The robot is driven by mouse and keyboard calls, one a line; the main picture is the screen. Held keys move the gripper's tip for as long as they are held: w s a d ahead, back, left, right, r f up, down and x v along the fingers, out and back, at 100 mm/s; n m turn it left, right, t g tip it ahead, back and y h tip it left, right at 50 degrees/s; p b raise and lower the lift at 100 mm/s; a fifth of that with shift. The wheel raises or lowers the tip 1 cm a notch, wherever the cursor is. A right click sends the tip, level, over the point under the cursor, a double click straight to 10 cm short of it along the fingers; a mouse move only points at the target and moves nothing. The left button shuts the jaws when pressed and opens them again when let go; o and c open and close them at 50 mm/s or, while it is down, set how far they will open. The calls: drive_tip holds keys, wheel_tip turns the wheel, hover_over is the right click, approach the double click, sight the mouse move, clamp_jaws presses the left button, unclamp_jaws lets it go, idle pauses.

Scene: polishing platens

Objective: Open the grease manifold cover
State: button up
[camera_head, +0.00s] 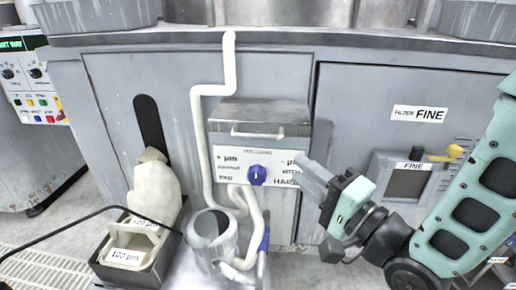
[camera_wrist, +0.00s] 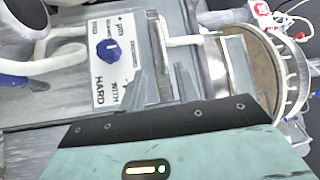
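The likely grease manifold cover is the grey, worn lid (camera_head: 258,110) of a box on the cabinet front. It looks closed. A white bar handle (camera_head: 258,133) runs along its front edge and also shows in the wrist view (camera_wrist: 158,42). Below it is a white label panel (camera_head: 225,173) with a blue knob (camera_head: 257,175), seen sideways in the wrist view (camera_wrist: 108,50). My gripper (camera_head: 306,170) is at the right end of the panel, lower than the handle. In the wrist view its fingers (camera_wrist: 158,88) look apart, with nothing held and the handle just beyond them.
A white pipe (camera_head: 197,120) runs down left of the box. A metal cylinder (camera_head: 212,230) and bent white pipes stand below. A black bin (camera_head: 128,265) with a pale sack (camera_head: 155,185) is at lower left. A FINE filter unit (camera_head: 400,175) is at right.

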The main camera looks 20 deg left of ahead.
sight(260, 138)
drive_tip(key=b+x, duration=0.1)
drive_tip(key=x, duration=1.2)
drive_tip(key=shift+w+a, duration=0.15)
drive_tip(key=shift+a, duration=0.05)
clamp_jaws()
